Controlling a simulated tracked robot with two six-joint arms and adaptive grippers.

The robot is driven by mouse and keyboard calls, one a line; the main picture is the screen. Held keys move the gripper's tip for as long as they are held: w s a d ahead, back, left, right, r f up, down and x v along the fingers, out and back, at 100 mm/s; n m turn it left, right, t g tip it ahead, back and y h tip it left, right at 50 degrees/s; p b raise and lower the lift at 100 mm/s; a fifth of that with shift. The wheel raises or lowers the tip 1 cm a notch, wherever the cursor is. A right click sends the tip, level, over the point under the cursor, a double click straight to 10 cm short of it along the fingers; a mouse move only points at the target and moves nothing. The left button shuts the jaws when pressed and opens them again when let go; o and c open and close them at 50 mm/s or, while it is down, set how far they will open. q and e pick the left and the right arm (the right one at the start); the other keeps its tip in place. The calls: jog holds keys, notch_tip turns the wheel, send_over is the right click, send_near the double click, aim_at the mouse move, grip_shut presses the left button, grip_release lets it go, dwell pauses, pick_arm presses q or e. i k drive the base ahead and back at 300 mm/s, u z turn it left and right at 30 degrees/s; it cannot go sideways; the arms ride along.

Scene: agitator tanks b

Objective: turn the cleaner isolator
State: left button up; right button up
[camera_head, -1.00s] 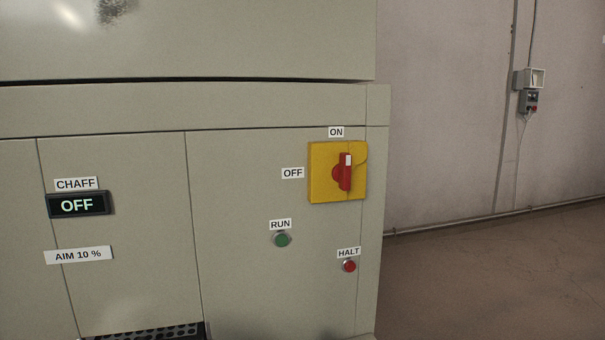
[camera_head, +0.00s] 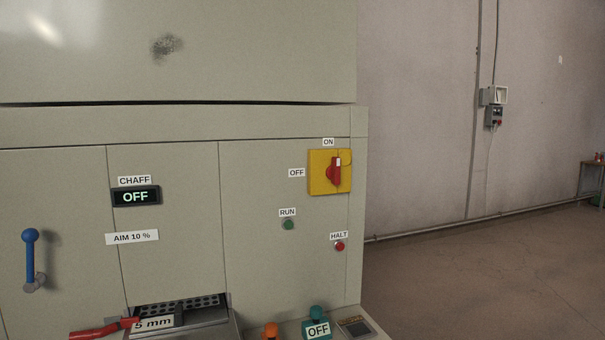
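The cleaner isolator (camera_head: 322,180) is a yellow plate with a red rotary handle (camera_head: 334,172), high on the right of the grey-green cabinet. The handle stands upright, its white-marked end up towards the ON label (camera_head: 328,142). The OFF label (camera_head: 297,173) is to the left of the plate. Neither of my grippers is in view.
The cabinet front carries a green RUN button (camera_head: 289,225), a red HALT button (camera_head: 339,246) and a CHAFF display (camera_head: 136,196) reading OFF. A blue lever (camera_head: 31,259) is at left. A red handle (camera_head: 103,330) and a tray (camera_head: 212,318) stick out below. Open floor (camera_head: 480,280) lies right.

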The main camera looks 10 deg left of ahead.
aim_at(333, 172)
jog(key=z, duration=0.2)
jog(key=i, duration=0.85)
jog(key=u, duration=0.2)
jog(key=k, duration=0.9)
jog(key=z, duration=0.15)
jog(key=i, duration=0.55)
